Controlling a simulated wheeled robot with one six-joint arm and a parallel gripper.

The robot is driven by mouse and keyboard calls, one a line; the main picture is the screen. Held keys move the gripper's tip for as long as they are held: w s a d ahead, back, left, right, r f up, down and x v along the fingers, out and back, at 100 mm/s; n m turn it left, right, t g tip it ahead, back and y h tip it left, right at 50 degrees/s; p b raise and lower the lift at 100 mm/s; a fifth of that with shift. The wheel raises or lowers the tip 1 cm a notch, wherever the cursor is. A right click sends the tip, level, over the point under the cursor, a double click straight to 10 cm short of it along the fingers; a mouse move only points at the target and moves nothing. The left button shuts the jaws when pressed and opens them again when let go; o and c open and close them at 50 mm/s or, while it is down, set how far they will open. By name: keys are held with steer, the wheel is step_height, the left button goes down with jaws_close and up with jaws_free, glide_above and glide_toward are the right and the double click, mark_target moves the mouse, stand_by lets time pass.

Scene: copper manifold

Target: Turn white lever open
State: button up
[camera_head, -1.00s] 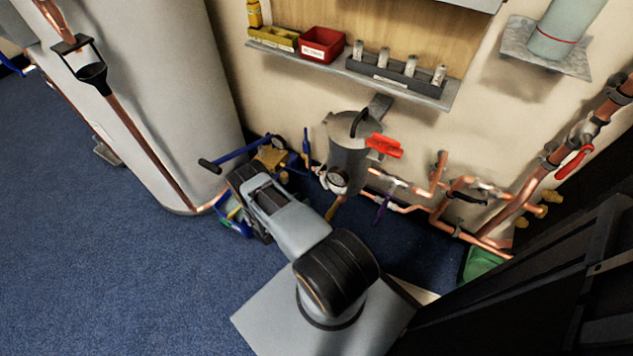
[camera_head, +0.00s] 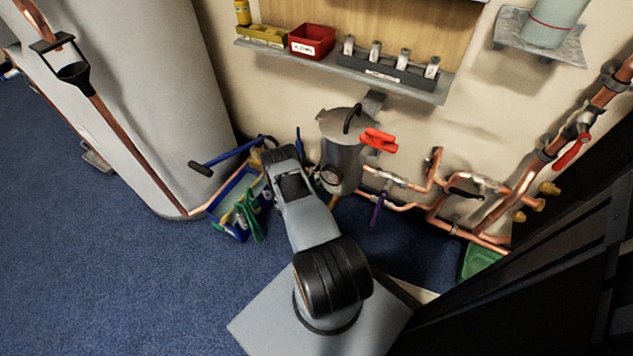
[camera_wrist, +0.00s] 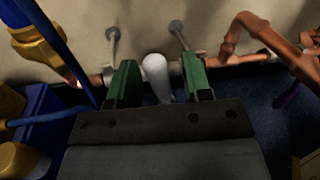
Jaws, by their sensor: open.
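The white lever (camera_wrist: 156,76) shows in the wrist view, a rounded white handle in front of a copper pipe run near the wall. My gripper (camera_wrist: 160,84) is open, with one green jaw on each side of the lever. In the head view my arm hides the white lever and the gripper's jaws.
A grey filter vessel (camera_head: 342,150) with a red handle (camera_head: 379,140) stands right of my arm. A purple lever (camera_head: 377,208) hangs from the copper pipes. A blue tool tray (camera_head: 236,222) is on the floor at left. A brass fitting (camera_wrist: 38,45) is at the wrist view's upper left.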

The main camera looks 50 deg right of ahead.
steer(key=shift+d, duration=0.25)
steer(key=shift+c, duration=0.3)
jaws_close()
